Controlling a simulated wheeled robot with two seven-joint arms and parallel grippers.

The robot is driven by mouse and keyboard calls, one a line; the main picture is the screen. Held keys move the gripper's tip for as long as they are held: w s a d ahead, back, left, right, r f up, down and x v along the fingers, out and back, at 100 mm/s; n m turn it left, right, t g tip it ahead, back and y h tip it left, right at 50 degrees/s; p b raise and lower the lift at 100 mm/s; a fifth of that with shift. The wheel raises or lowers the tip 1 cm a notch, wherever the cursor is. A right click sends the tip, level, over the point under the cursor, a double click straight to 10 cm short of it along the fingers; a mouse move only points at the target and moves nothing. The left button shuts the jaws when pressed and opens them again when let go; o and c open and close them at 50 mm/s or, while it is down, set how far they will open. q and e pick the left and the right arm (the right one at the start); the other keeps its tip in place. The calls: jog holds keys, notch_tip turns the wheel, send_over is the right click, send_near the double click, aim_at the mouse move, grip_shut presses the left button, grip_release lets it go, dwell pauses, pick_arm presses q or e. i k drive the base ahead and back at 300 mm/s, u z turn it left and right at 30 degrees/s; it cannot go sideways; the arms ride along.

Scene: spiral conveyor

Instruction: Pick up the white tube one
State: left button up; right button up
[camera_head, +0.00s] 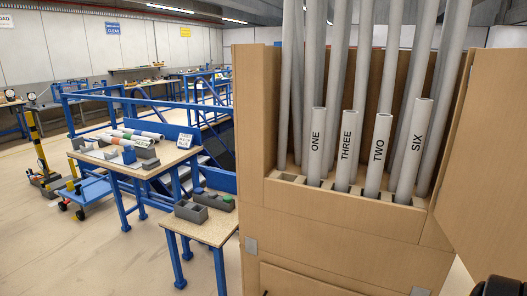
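The white tube labelled ONE (315,150) stands upright at the left end of the front row in a wooden cabinet (340,225). Its lower end sits in a slot of the cabinet's rack, and its open top is clear. Tubes labelled THREE (348,155), TWO (379,158) and SIX (413,155) stand to its right in the same row. Taller pale tubes rise behind them. Neither gripper can be made out. A small dark part at the bottom right corner is cut off by the frame, and I cannot tell what it is.
An open cabinet door (490,160) stands on the right side. A small table (205,228) with grey bins (213,199) stands left of the cabinet. A blue-legged workbench (120,165), blue railings and a blue cart (85,190) are farther left. Floor at lower left is clear.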

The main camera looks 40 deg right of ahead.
aim_at(318, 114)
jog(key=z, duration=0.7)
jog(key=i, duration=1.95)
jog(key=z, duration=1.05)
